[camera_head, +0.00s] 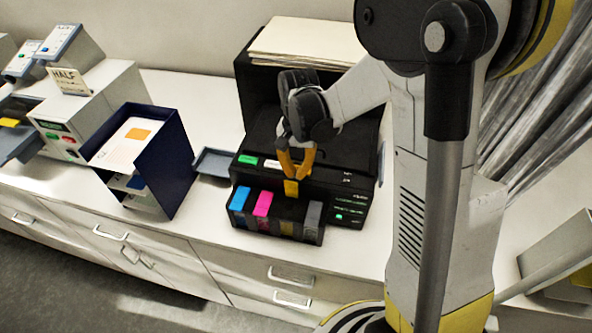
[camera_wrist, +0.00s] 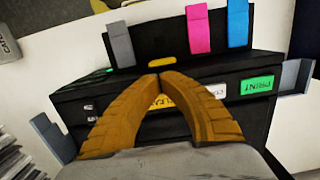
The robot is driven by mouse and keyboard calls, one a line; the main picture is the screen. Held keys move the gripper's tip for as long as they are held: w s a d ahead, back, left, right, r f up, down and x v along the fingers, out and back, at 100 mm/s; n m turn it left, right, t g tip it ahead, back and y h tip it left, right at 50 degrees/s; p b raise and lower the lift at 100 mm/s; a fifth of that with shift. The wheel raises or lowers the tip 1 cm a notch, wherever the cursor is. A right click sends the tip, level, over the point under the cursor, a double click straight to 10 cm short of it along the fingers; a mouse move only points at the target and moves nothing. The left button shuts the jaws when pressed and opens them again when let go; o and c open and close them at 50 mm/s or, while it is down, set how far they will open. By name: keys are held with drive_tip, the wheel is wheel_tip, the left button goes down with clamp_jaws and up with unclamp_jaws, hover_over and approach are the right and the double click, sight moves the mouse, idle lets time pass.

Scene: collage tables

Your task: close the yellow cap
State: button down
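The yellow cap (camera_head: 291,188) shows at the front of the black printer, in the row of coloured ink tanks, just below my fingertips. In the wrist view the yellow cap (camera_wrist: 168,62) is a small yellow strip just beyond the fingertips, between the grey cap (camera_wrist: 118,45) and the magenta cap (camera_wrist: 198,30). It looks raised in the head view; its exact angle is hard to tell. My gripper (camera_head: 291,174) points down at it, and its orange fingers (camera_wrist: 160,80) meet at the tips with nothing visible between them. Whether they touch the cap is unclear.
The printer (camera_head: 345,190) carries a paper stack (camera_head: 305,42) at its back. Cyan (camera_head: 240,198) and magenta (camera_head: 263,203) caps are left of the yellow one, a grey cap (camera_head: 313,213) right. A dark blue document holder (camera_head: 165,160) stands left. The counter's front edge is close.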

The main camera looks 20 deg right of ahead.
drive_tip(key=shift+s+a, duration=0.1)
idle(0.3)
drive_tip(key=shift+s+a+t, duration=0.15)
drive_tip(key=shift+s+t, duration=0.1)
drive_tip(key=shift+t, duration=0.05)
